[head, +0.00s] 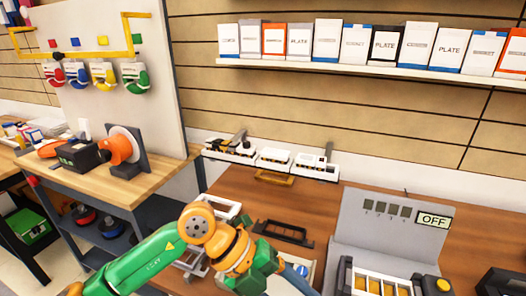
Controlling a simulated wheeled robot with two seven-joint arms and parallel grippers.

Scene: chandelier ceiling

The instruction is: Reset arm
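My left arm (160,254), green with orange joints, comes in from the bottom left. It reaches over the brown wooden table (350,205) and bends at an orange wrist joint (232,250). Its end runs down towards the bottom edge of the picture, so no gripper fingers show. My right arm and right gripper are not in view.
A grey machine (385,235) with an "OFF" sign stands at the right. A black tray-like part (283,233) and white frames (222,207) lie near my arm. White units (272,160) line the back. A wooden bench (155,175) with an orange spool (122,147) stands left.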

